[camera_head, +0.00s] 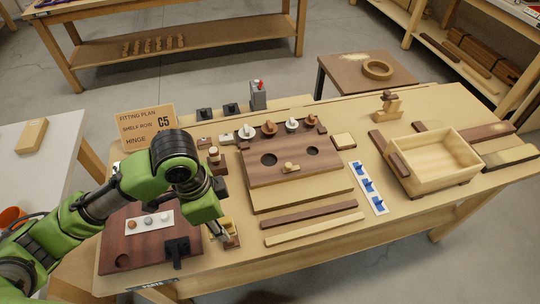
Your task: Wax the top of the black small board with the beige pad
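My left gripper (219,231) reaches down from the green arm at the left, over the front left of the bench. It is small and partly hidden by the arm, so I cannot tell whether it is open or shut. A yellowish block on a brown base (231,232) is right beside it; I cannot tell whether they touch. A beige flat block with a dark edge (344,141), possibly the pad, lies right of the large brown board. Small black pieces (205,114) stand at the back left; I cannot tell which thing is the black small board. My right gripper is not in view.
A dark brown board (118,238) with a white strip of discs lies front left. A brown board with two holes (270,178) fills the middle. Two long strips (309,213), a blue-hooked white strip (381,205) and a wooden box (462,174) lie to the right. A sign (139,124) stands behind.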

